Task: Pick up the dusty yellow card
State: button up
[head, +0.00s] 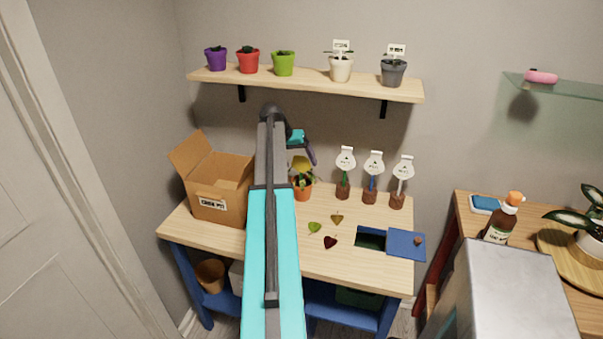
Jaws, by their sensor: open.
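A yellow card (300,164) shows just above an orange pot (303,190) with a small green plant, near the back of the wooden table. It seems to stand in or right behind the pot; its lower part is hidden by leaves. My arm reaches up the middle of the head view and covers part of the area left of the pot. My gripper (312,154) is open, with dark fingers, just above and right of the card in the picture. I cannot tell whether it touches the card. Dust on the card is too small to see.
A cardboard box (220,190) stands at left on the table (285,262). Three white-labelled stakes in brown holders (369,190) stand right of the pot. Loose leaves (330,242) and an opening with a blue lid (405,245) lie in front. A shelf (300,82) holds several pots above.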

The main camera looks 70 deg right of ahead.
aim_at(301, 177)
jog(key=shift+p+x, duration=0.85)
jog(key=shift+x, duration=0.4)
jog(key=shift+p+x, duration=0.3)
jog(key=shift+x, duration=1.05)
jog(key=shift+s+r, duration=0.1)
jog(key=shift+s, duration=0.05)
jog(key=c, duration=0.8)
